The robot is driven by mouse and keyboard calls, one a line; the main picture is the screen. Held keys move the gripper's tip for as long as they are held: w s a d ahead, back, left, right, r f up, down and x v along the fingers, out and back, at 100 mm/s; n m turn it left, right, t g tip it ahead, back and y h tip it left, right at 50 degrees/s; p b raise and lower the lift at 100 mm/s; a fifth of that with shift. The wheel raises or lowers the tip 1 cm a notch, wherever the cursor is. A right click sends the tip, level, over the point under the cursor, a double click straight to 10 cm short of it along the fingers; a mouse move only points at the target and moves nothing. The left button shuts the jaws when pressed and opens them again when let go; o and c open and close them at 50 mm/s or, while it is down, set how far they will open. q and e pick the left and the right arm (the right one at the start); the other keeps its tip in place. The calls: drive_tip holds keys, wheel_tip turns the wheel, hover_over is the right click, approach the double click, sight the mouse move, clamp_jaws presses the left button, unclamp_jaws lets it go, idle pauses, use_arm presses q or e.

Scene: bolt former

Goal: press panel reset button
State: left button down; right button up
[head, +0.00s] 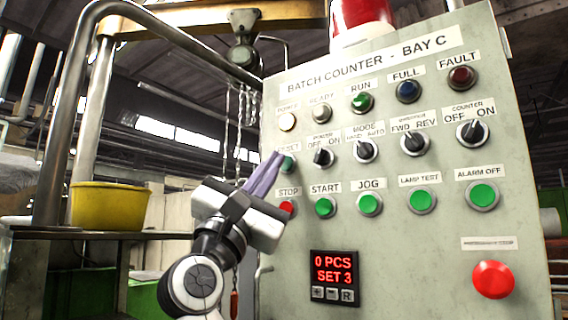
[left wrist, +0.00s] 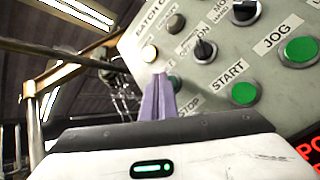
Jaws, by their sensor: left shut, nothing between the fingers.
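The grey control panel (head: 400,240) reads "BATCH COUNTER - BAY C". The reset button (head: 288,163) is a green button at its left edge, under a partly covered label ending in "SET". My left gripper (head: 277,158) is shut and empty, its purple fingers pointing up at this button and overlapping its left side. In the left wrist view the closed fingertips (left wrist: 160,79) are beside the button (left wrist: 175,83), which is partly hidden behind them. I cannot tell whether they touch it. My right gripper is not in view.
Close by are the red STOP button (head: 287,208), the green START button (head: 324,207) and a selector knob (head: 323,157). A display (head: 334,271) reads "0 PCS SET 3". A red mushroom button (head: 493,280) is at lower right. A yellow tub (head: 108,207) stands at left.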

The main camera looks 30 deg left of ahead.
use_arm(q)
drive_tip(key=shift+w, duration=0.1)
idle(0.3)
drive_tip(key=shift+w, duration=0.35)
drive_tip(key=shift+s, duration=0.1)
drive_tip(key=shift+s+p, duration=0.3)
drive_tip(key=shift+p, duration=0.05)
drive_tip(key=s, duration=0.6)
drive_tip(key=shift+a+p, duration=0.2)
drive_tip(key=shift+p, duration=0.1)
